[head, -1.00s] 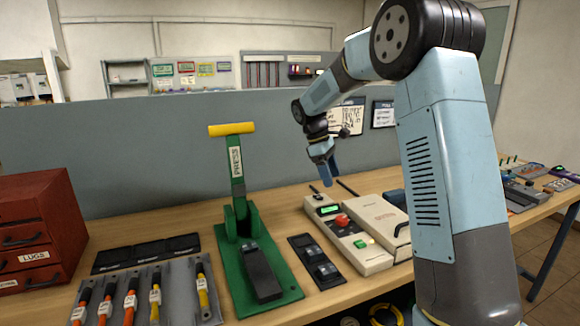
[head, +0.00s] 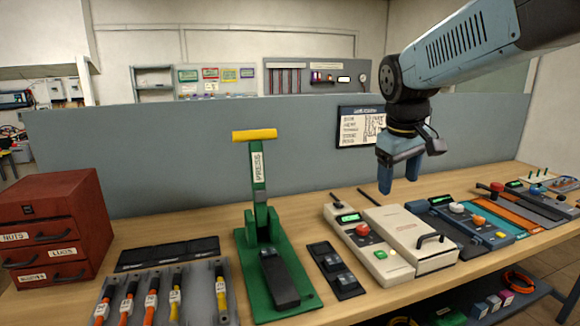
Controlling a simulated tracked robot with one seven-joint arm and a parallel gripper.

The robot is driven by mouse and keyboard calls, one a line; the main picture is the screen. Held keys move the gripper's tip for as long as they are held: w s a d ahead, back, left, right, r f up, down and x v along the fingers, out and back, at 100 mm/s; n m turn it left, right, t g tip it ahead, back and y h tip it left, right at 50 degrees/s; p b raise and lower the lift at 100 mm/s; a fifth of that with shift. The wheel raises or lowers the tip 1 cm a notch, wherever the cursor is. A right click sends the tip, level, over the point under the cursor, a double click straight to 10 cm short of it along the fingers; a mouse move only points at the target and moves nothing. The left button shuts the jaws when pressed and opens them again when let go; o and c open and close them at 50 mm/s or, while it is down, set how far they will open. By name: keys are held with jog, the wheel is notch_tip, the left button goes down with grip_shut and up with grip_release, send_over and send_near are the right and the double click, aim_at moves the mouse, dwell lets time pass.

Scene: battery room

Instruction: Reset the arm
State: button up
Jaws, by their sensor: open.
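My gripper (head: 399,182) hangs from my arm at the right of the head view, its blue fingers pointing down. It is open with nothing visible between the fingers. It is above the back edge of a cream device (head: 411,239) with a black handle and stays apart from it. Beside that device stands a cream unit (head: 370,250) with a green display, a red knob and a green button.
A green press (head: 263,225) with a yellow handle stands mid-bench. A blue unit (head: 470,222) and other devices fill the right. A grey partition (head: 220,150) backs the bench.

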jog(key=s+f+m+t, duration=0.1)
jog(key=s+m, duration=0.1)
jog(key=s, duration=0.5)
jog(key=s+f+m+t+y, duration=0.1)
jog(key=s+m+t, duration=0.1)
jog(key=s, duration=0.5)
jog(key=shift+s+d+f+m, duration=0.15)
jog(key=shift+d+f+m, duration=0.15)
jog(key=shift+d+m, duration=0.15)
